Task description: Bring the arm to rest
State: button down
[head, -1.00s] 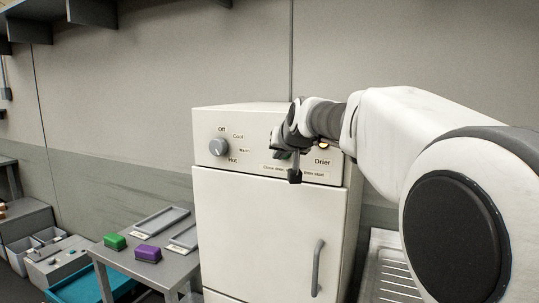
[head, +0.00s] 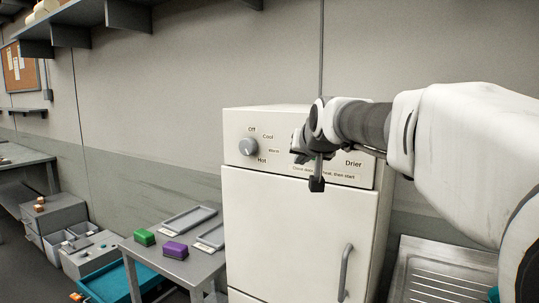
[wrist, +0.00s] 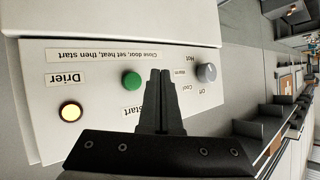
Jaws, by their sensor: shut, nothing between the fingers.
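My arm reaches in from the right in the head view. My gripper (head: 316,184) hangs in front of the upper panel of the white drier (head: 290,220). In the wrist view, my gripper (wrist: 161,72) has its two fingers together, with nothing between them. The fingers lie over the panel between the green start button (wrist: 131,80) and the grey heat knob (wrist: 207,72). A yellow lamp (wrist: 70,112) glows beside the Drier label. In the head view the knob (head: 249,147) is clear of my gripper, and my wrist hides the start button. The drier's door looks shut.
A small grey table (head: 140,252) left of the drier holds a green block (head: 145,237), a purple block (head: 174,250) and grey trays (head: 189,219). A teal bin (head: 112,284) is below. A ribbed metal surface (head: 440,272) lies right of the drier. A shelf (head: 128,15) hangs upper left.

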jog(key=s+f+g, duration=0.2)
jog(key=s+f, duration=0.5)
jog(key=s, duration=0.4)
jog(key=s+f+n+g, duration=0.1)
jog(key=s+f+g, duration=0.1)
jog(key=s+f, duration=0.5)
jog(key=s+f+n+g, duration=0.1)
jog(key=s+f, duration=0.6)
jog(key=s, duration=0.8)
jog(key=shift+s+d+g, duration=0.3)
jog(key=shift+g, duration=0.6)
jog(key=c, duration=1.5)
grip_release()
jog(key=shift+r, duration=0.1)
jog(key=shift+c, duration=0.2)
